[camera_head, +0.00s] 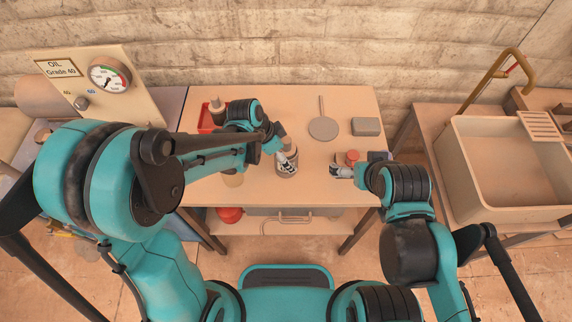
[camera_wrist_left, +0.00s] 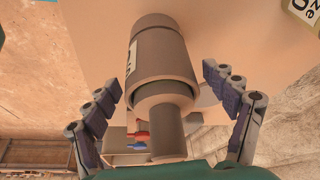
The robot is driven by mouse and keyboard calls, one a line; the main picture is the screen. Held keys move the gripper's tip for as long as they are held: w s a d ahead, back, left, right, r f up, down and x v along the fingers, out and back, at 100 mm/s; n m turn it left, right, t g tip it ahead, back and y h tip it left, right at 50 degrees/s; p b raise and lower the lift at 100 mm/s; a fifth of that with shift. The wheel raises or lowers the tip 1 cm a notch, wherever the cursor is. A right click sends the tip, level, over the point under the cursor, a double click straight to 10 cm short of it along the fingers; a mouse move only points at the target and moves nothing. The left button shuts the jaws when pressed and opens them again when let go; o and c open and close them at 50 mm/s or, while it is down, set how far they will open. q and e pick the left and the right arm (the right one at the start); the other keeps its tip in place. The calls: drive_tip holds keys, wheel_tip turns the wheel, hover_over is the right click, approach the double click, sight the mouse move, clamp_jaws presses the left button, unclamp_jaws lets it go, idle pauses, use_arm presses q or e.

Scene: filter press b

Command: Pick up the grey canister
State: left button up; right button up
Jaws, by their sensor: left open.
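The grey canister (camera_wrist_left: 158,62) fills the middle of the left wrist view, with a wide body, a narrower neck and a pale label on its left side. In the head view the canister (camera_head: 288,167) stands on the wooden table, partly covered by my left gripper (camera_head: 285,156). The left gripper's fingers (camera_wrist_left: 168,108) are open, one on each side of the canister's narrower part, with visible gaps. My right gripper (camera_head: 343,171) is low over the table's right front part; its finger opening is too small to tell.
A red tray (camera_head: 207,118) with a bottle is at the table's back left. A round flat pan (camera_head: 323,128) and a grey box (camera_head: 366,126) lie at the back right. A red-topped item (camera_head: 352,157) is close to my right gripper. A sink (camera_head: 490,185) stands right.

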use_arm(q)
drive_tip(key=shift+w+d+f, duration=0.15)
drive_tip(key=shift+d+f, duration=0.15)
drive_tip(key=shift+f, duration=0.35)
drive_tip(key=shift+r, duration=0.1)
drive_tip(key=shift+c, duration=1.3)
clamp_jaws()
drive_tip(key=shift+r, duration=0.1)
